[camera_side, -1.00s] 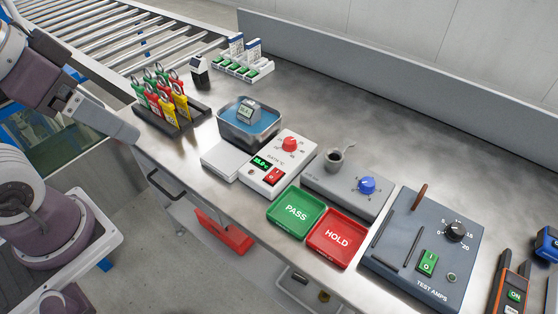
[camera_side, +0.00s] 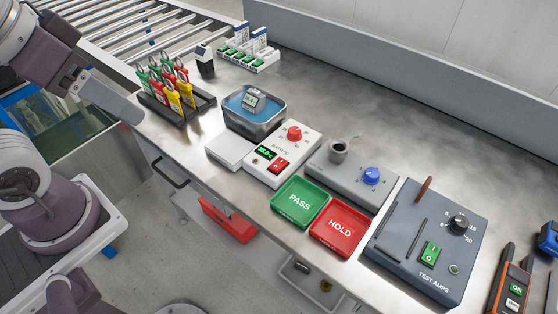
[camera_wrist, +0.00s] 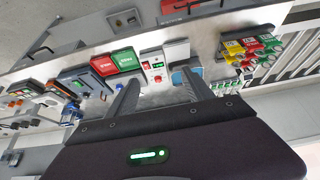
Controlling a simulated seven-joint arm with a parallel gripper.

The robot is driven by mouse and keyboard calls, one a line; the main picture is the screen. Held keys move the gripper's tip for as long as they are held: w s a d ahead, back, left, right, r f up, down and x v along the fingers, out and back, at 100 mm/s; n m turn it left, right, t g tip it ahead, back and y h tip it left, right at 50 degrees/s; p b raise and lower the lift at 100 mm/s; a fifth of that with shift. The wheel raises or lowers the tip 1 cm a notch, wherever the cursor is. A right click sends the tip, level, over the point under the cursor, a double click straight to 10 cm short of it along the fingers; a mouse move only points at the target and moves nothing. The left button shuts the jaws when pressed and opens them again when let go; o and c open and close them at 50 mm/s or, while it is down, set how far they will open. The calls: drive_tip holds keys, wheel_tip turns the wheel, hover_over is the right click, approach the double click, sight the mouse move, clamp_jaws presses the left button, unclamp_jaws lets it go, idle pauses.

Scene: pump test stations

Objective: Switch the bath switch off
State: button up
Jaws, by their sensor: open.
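The bath switch (camera_side: 278,166) is a small red rocker on the white bath controller (camera_side: 256,174), at its front right beside a lit green display (camera_side: 265,153). In the wrist view the switch (camera_wrist: 146,67) is small, so its rocker position cannot be told. A red knob (camera_side: 294,133) sits behind it. The metal bath (camera_side: 250,125) with blue water stands behind left. My gripper (camera_wrist: 163,92) is open and empty, its two fingers apart in the wrist view. In the side view, one grey finger (camera_side: 112,100) shows at the left, well away from the switch.
A rack of red, yellow and green tags (camera_side: 176,103) stands left of the bath. Right of the controller are a green PASS tray (camera_side: 299,203), a red HOLD tray (camera_side: 340,228), a grey blue-knobbed unit (camera_side: 350,183) and the TEST AMPS box (camera_side: 425,240).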

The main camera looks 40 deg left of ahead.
drive_tip(key=shift+g+h, duration=0.4)
drive_tip(key=shift+g, duration=0.4)
drive_tip(key=w, duration=0.2)
drive_tip(key=w+d, duration=0.1)
drive_tip(key=w, duration=0.4)
drive_tip(key=shift+w+d+r, duration=0.1)
drive_tip(key=shift+w+d, duration=0.1)
drive_tip(key=shift+d, duration=0.1)
drive_tip(key=shift+c, duration=0.9)
drive_tip(key=g, duration=0.4)
hover_over(281, 162)
drive_tip(key=shift+y, duration=0.4)
wheel_tip(281, 162, down, 22)
wheel_tip(281, 162, down, 6)
drive_tip(key=shift+r, duration=0.15)
drive_tip(key=shift+f, duration=0.55)
clamp_jaws()
